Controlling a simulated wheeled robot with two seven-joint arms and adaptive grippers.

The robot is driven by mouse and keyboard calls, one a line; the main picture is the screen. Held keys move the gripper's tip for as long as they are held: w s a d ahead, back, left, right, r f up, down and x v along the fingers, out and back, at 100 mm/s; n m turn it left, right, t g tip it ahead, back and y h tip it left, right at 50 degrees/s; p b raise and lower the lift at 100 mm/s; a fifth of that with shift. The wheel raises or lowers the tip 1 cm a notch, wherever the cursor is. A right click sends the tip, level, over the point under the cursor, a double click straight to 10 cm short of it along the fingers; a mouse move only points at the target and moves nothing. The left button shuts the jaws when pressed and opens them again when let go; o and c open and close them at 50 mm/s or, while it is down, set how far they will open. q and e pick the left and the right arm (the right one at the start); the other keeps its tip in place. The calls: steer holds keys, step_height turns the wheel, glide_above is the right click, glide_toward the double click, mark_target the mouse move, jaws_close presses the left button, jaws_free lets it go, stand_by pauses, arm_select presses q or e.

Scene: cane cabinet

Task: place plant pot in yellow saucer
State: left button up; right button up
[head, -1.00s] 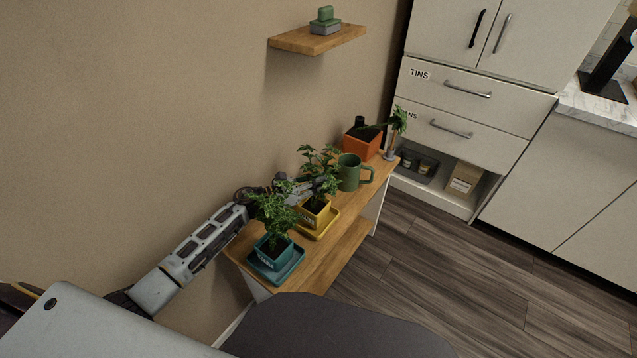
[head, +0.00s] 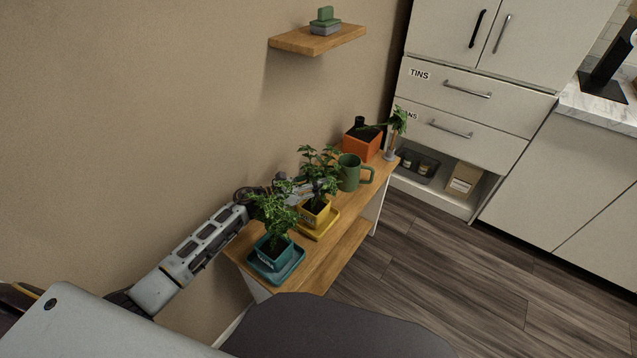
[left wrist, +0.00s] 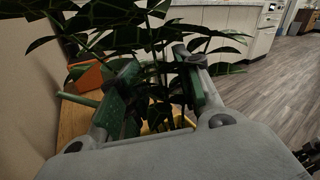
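The yellow plant pot (head: 313,213) holds a leafy green plant and stands on or just over the yellow saucer (head: 327,229). My left gripper (head: 301,190) reaches in from the left, low among the leaves and against the back of the pot. In the left wrist view, its fingers (left wrist: 163,88) stand apart on either side of the stems, with some yellow between them. Leaves hide the fingertips, so I cannot tell whether they press on the pot.
A teal pot (head: 272,253) with a plant stands on a teal saucer (head: 291,268) nearer to me. The wall is close on the left; open floor lies right.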

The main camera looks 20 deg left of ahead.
arm_select(q)
steer(key=shift+r, duration=0.1)
steer(key=v, duration=0.4)
steer(key=shift+s+a, duration=0.15)
steer(key=shift+a, duration=0.1)
steer(key=shift+v, duration=1.05)
steer(key=shift+s+a, duration=0.2)
steer(key=shift+a, duration=0.1)
arm_select(e)
steer(key=shift+s+d+f, duration=0.1)
steer(key=shift+s+f, duration=0.1)
steer(key=shift+s, duration=0.35)
steer(key=shift+w, duration=0.2)
